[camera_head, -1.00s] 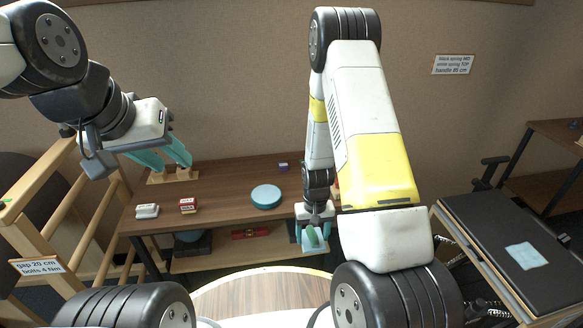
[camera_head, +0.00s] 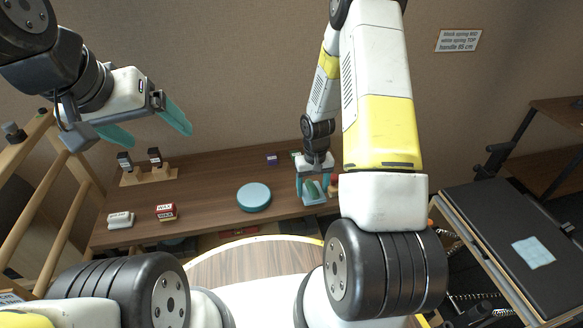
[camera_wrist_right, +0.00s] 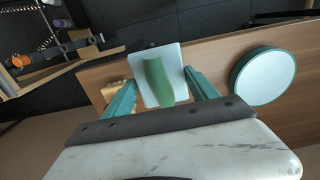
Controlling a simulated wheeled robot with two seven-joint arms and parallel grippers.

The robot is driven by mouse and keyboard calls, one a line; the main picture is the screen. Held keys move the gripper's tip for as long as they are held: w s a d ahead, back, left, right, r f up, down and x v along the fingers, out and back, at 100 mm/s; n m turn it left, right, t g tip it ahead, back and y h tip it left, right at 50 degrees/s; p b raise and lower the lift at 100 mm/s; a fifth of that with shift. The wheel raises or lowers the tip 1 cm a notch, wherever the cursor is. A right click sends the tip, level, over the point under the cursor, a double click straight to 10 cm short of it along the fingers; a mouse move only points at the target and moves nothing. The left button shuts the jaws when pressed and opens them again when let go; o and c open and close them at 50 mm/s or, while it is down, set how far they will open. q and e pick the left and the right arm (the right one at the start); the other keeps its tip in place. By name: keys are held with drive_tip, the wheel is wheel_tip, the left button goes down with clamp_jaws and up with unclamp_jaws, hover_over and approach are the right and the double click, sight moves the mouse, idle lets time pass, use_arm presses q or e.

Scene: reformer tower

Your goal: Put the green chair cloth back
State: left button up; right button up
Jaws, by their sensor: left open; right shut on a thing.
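The green chair cloth (camera_head: 313,188) is a rounded green roll against a pale blue square piece. In the right wrist view the green roll (camera_wrist_right: 157,80) and the pale square lie between the teal fingers of the gripper (camera_wrist_right: 160,93). I cannot tell whether the fingers press the roll or the square. My left gripper (camera_head: 150,126) is open and empty, raised at the left above the table's back part.
The brown table (camera_head: 215,170) carries a round teal disc (camera_head: 254,197), a WAX box (camera_head: 166,212), a white block (camera_head: 120,220) and a wooden stand with dark bottles (camera_head: 148,177). A black padded bed (camera_head: 500,235) with a pale blue cloth (camera_head: 533,252) is at the right. Wooden ladder rails (camera_head: 50,215) stand left.

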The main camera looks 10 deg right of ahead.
drive_tip(key=w+a, duration=0.2)
drive_tip(key=w, duration=0.1)
drive_tip(key=w+a, duration=0.1)
drive_tip(key=shift+w+f, duration=0.25)
drive_tip(key=shift+f, duration=0.05)
drive_tip(key=shift+w+a+f, duration=0.1)
drive_tip(key=shift+f, duration=1.65)
drive_tip(key=shift+f, duration=0.1)
drive_tip(key=o, duration=1.3)
